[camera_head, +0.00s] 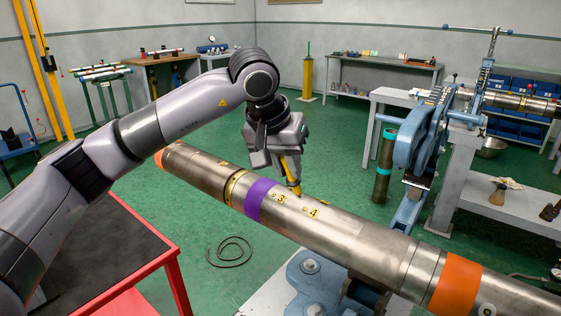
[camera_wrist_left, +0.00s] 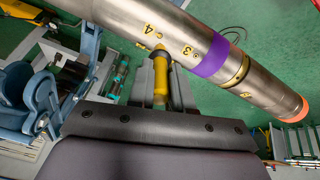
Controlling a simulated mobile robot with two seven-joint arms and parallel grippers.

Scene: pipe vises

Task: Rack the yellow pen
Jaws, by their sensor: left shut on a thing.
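The yellow pen (camera_head: 290,170) is gripped in my left gripper (camera_head: 287,158), with its dark band and tip pointing down at the big steel pipe (camera_head: 350,234). In the left wrist view the pen (camera_wrist_left: 160,92) stands between the two grey fingers of the left gripper (camera_wrist_left: 161,78). The tip is close to the pipe's side near the printed 4; I cannot tell whether it touches. The pipe carries a purple band, orange bands and yellow numbers 3 and 4. No pen rack can be made out for certain. My right gripper is not in view.
A blue vise (camera_head: 424,140) stands right of the pipe, and another blue clamp (camera_head: 312,268) lies below it. A red-edged table (camera_head: 150,262) is at the lower left. A grey workbench (camera_head: 505,208) stands at the right. A loose cable (camera_head: 230,252) lies on the green floor.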

